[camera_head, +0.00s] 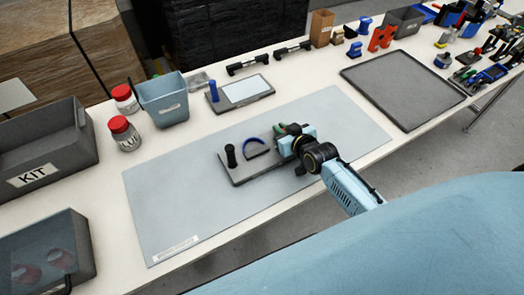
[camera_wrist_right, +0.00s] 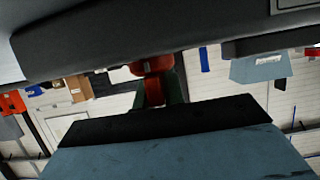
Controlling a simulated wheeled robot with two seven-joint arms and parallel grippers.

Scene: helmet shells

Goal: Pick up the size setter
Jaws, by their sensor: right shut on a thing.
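My right gripper (camera_head: 281,134) reaches in over the right end of a dark flat fixture plate (camera_head: 240,179) on the grey mat. It is shut on a small part, which I take to be the size setter; a bit of green (camera_head: 277,129) shows at the fingertips. In the right wrist view, a red and dark green part (camera_wrist_right: 154,90) shows between dark gripper surfaces, and most of it is hidden. My left gripper is not in view.
The grey mat (camera_head: 165,205) has free room around the plate. A grey KIT box (camera_head: 38,150), red-lidded jars (camera_head: 124,134) and a blue bin (camera_head: 164,100) stand at left. An empty dark tray (camera_head: 403,90) lies at right. Tools and small parts line the far edge.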

